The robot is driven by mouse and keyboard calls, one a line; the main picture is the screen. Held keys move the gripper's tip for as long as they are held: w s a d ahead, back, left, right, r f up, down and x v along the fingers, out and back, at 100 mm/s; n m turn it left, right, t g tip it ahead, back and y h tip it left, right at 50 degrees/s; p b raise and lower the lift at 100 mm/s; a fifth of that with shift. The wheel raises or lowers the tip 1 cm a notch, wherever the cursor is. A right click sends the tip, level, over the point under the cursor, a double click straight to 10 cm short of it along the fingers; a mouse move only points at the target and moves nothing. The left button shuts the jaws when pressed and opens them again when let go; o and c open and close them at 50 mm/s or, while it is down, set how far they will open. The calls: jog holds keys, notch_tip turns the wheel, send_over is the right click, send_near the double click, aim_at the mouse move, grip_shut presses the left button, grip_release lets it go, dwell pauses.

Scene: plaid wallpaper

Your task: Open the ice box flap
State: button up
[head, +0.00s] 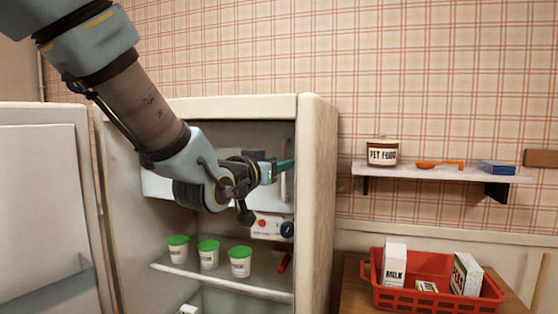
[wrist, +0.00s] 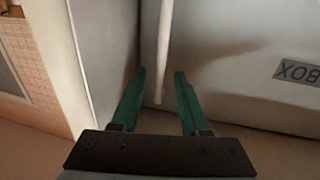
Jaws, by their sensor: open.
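The ice box flap is the pale panel (head: 156,186) in the upper part of the open fridge, closed and partly hidden behind my arm. In the wrist view the flap (wrist: 240,55) fills the right side, with an upside-down label (wrist: 298,72) reading "BOX". A pale upright bar handle (head: 284,186) is at its right end; it also shows in the wrist view (wrist: 164,45). My gripper (head: 286,164) is at that end of the flap. Its green fingers (wrist: 160,72) are open, and the handle's end appears between them. I cannot tell whether they touch it.
The fridge's right wall (head: 318,190) stands close beside my gripper. The fridge door (head: 45,210) is open at left. A red crate (head: 388,297) stands at right.

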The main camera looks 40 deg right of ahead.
grip_shut()
dwell(0.4)
dwell(1.1)
